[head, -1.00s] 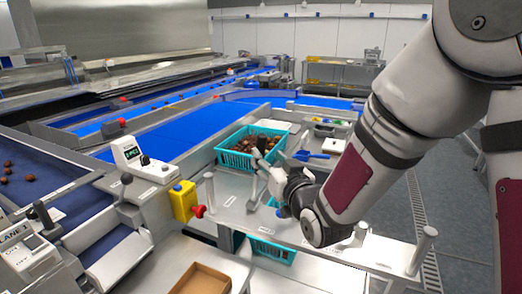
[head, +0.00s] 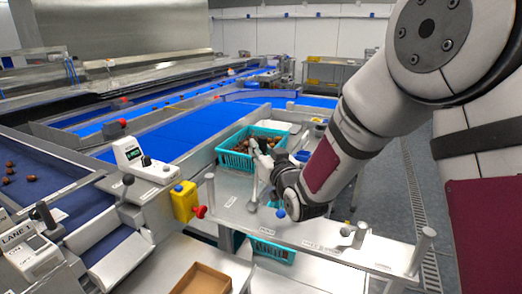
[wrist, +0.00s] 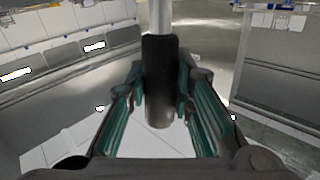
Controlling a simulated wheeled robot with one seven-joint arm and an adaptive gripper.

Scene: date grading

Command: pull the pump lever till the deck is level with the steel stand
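In the wrist view a dark cylindrical grip on a pale metal shaft, which looks like the pump lever (wrist: 160,85), stands between the two teal-padded fingers of my gripper (wrist: 162,100). The fingers lie on either side of the grip, close to it; I see no firm contact. In the head view my gripper (head: 262,160) is small, near the blue-green crate, and its fingers partly hide the lever. A pale steel surface (head: 300,232) with upright posts and labels lies in front. I cannot tell which surface is the deck and which the stand, nor their height difference.
A blue-green crate (head: 236,160) of dates stands behind my gripper, and another (head: 270,250) sits lower down. A yellow box with a red knob (head: 186,202) is to the left. A cardboard tray (head: 203,281) lies in front. Blue conveyors (head: 170,136) run behind.

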